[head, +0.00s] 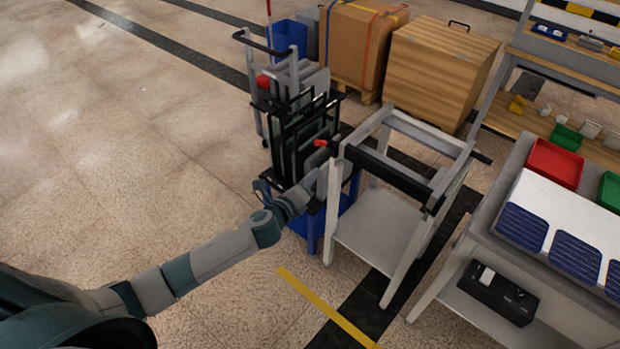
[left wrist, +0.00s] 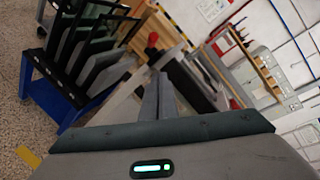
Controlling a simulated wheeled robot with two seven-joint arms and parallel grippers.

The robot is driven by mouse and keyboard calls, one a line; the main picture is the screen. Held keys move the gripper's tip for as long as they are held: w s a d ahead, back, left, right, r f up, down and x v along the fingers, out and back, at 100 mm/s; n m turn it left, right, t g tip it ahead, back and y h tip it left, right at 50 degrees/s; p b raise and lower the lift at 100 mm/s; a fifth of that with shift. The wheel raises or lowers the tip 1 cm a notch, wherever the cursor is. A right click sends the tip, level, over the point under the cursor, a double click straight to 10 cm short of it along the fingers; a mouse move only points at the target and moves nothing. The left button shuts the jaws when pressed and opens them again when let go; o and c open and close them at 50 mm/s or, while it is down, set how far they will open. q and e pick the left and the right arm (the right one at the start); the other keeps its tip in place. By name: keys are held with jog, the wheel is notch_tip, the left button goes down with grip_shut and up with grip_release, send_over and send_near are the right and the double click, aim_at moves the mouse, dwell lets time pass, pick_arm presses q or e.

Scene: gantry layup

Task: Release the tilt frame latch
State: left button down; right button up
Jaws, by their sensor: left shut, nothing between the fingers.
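The tilt frame (head: 358,205) is a pale stand with an open top, a black crossbar and a lower shelf, right of centre in the head view. A red knob (head: 320,142), apparently the latch handle, sticks out at its upper left corner. The red knob also shows in the left wrist view (left wrist: 152,40), just beyond the fingertips. My left gripper (head: 322,172) is at the frame's left side, a little below the knob. Its fingers (left wrist: 159,80) are together and empty. I cannot tell whether they touch the frame. My right gripper is not in view.
A blue rack (head: 312,235) with black-edged panels stands close left of the frame. A cart with another red knob (head: 262,81) is behind. A workbench (head: 490,225) with solar cells and bins is at the right. Wooden crates (head: 440,70) stand behind. Floor at left is clear.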

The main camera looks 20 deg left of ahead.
pick_arm(q)
jog(key=shift+s+r, duration=0.3)
jog(key=shift+s, duration=0.25)
jog(key=s+a+f+n+g+y, duration=0.15)
jog(key=s+f+n, duration=0.35)
jog(key=f, duration=0.7)
jog(key=s+a+f+n+g, duration=0.3)
jog(key=s+f, duration=0.5)
jog(key=f, duration=0.4)
jog(key=s+a+f+n+g+y, duration=0.1)
jog(key=s+a+f+n+g, duration=0.15)
jog(key=s+f+n, duration=0.65)
jog(key=s+d+f+n+g, duration=0.1)
jog(key=s+f+n+g, duration=0.1)
jog(key=s+f, duration=0.5)
jog(key=s+d+f+n+g, duration=0.2)
jog(key=s+f, duration=0.4)
jog(key=s, duration=1.2)
jog(key=s+d+f+n+g, duration=0.2)
jog(key=s+f, duration=0.5)
jog(key=s, duration=0.6)
jog(key=shift+f+n+g+b, duration=0.3)
jog(key=shift+n+g+b, duration=0.05)
jog(key=shift+n+g, duration=0.4)
